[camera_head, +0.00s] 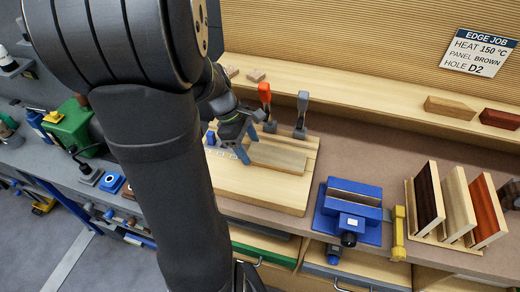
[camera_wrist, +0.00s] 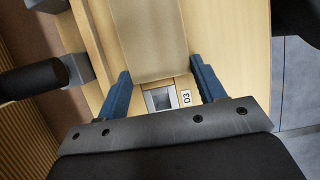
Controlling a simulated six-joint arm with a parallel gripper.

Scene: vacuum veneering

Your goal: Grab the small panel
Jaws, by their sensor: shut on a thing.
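The small panel (camera_head: 277,157) is a flat light-brown rectangle over the pale wooden board on the bench. It also shows in the wrist view (camera_wrist: 152,40), reaching up between the fingers. My gripper (camera_head: 245,150) has blue fingers at the panel's left end. In the wrist view my gripper (camera_wrist: 160,72) has one finger on each side of the panel's near end and is shut on it. I cannot tell whether the panel rests on the board or is slightly above it. A D3 label (camera_wrist: 186,97) shows beside a grey square just below the panel's end.
A blue vise-like device (camera_head: 345,235), a yellow tool (camera_head: 398,235) and a rack of upright panels (camera_head: 457,200) are on the right. A sign (camera_head: 480,52) reads panel brown, hole D2.

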